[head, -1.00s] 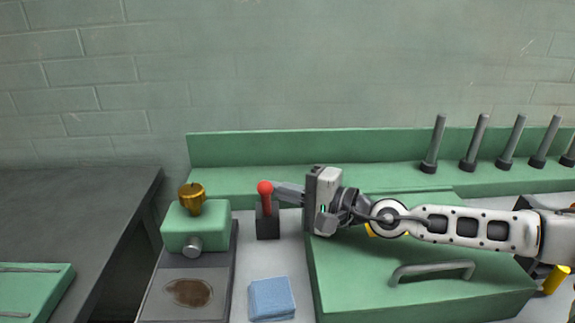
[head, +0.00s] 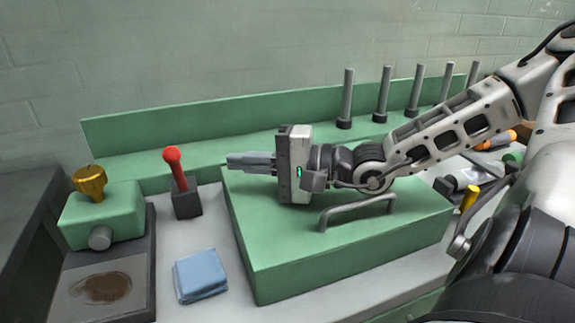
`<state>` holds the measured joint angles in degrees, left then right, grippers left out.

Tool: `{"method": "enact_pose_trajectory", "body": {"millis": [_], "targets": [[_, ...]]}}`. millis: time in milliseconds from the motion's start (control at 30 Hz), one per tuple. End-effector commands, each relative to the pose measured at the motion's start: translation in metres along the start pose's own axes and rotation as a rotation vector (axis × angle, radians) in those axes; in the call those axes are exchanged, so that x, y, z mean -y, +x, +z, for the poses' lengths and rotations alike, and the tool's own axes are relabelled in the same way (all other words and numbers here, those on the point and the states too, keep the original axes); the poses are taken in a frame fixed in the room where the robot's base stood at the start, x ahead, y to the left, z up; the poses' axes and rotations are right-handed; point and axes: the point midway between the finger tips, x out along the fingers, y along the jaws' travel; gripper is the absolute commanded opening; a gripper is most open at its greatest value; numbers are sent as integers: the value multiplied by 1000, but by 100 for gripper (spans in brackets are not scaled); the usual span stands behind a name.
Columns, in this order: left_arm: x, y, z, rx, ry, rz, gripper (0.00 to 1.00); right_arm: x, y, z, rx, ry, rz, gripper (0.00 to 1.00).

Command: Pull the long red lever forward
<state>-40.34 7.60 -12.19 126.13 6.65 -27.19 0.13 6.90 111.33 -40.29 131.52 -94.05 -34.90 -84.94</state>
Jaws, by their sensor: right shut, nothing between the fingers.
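The long red lever (head: 175,167) has a round red knob and stands in a dark block on the grey worktop, left of the middle. Its shaft leans a little, with the knob up and to the left. My right gripper (head: 230,161) is to the right of the lever, above the far left part of the green lid. Its fingers are shut and point left toward the lever, with a clear gap between them and the knob. It holds nothing. My left gripper is out of view.
A green box with a brass knob (head: 89,182) stands left of the lever. A folded blue cloth (head: 201,275) lies in front. The green lid (head: 300,255) with a grey handle (head: 357,209) lies below my right arm. Several dark pegs (head: 346,98) stand along the back.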

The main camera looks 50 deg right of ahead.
Motion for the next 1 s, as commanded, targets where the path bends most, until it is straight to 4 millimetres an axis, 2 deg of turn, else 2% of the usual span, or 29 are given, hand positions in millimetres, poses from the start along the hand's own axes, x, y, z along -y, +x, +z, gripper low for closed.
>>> {"method": "enact_pose_trajectory", "body": {"millis": [33,200,400,1000], "targets": [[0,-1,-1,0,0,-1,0,2,-11,-1,-4,-6,3,0],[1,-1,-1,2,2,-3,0,2,-42,-1,-5,-3,-1,0],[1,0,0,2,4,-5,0,2,-63,-2,-5,-2,-5,0],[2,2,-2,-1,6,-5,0,2,-67,-2,-4,-1,-7,0]]}}
